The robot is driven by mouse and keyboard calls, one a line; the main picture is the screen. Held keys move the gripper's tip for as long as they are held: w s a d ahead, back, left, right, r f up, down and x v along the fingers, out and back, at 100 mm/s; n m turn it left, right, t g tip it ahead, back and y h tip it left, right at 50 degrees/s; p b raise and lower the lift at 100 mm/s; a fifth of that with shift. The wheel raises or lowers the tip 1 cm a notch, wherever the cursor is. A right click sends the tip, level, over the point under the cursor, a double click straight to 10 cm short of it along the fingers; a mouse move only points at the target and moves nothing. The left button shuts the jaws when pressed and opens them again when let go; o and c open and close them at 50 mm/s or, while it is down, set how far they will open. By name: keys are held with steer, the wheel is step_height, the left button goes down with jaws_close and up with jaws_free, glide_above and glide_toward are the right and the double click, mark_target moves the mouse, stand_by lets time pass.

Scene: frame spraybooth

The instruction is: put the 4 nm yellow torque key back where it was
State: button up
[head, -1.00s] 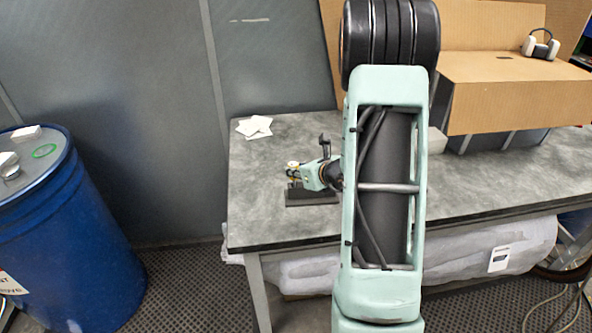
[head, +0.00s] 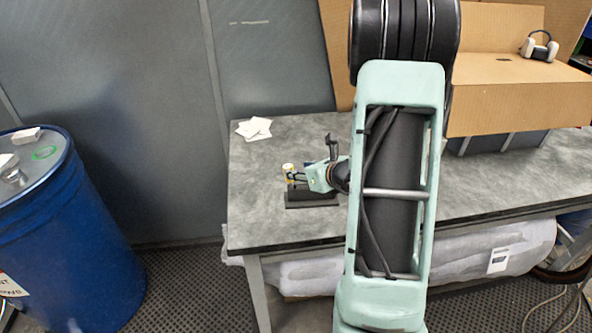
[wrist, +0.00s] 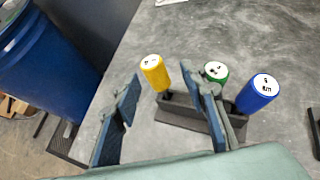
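The yellow torque key (wrist: 155,72) stands at the left end of a black holder (wrist: 185,118), tilted in the wrist view. Its lower end appears to sit in the holder, though the slot is not clear. The green key (wrist: 217,72) and the blue key (wrist: 258,92) stand further right in the same holder. My gripper (wrist: 161,78) is open, its fingers apart, with the yellow key visible beyond and between the tips, touching neither. In the head view the yellow key (head: 288,169) shows just left of my gripper (head: 298,179), above the holder (head: 311,202).
The holder stands on a grey table (head: 275,225) near its front left part. White sheets (head: 254,128) lie at the back left corner. A cardboard box (head: 520,95) stands at the right. A blue drum (head: 75,230) stands on the floor at the left.

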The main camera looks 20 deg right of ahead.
steer(key=v, duration=0.9)
steer(key=shift+s, duration=0.1)
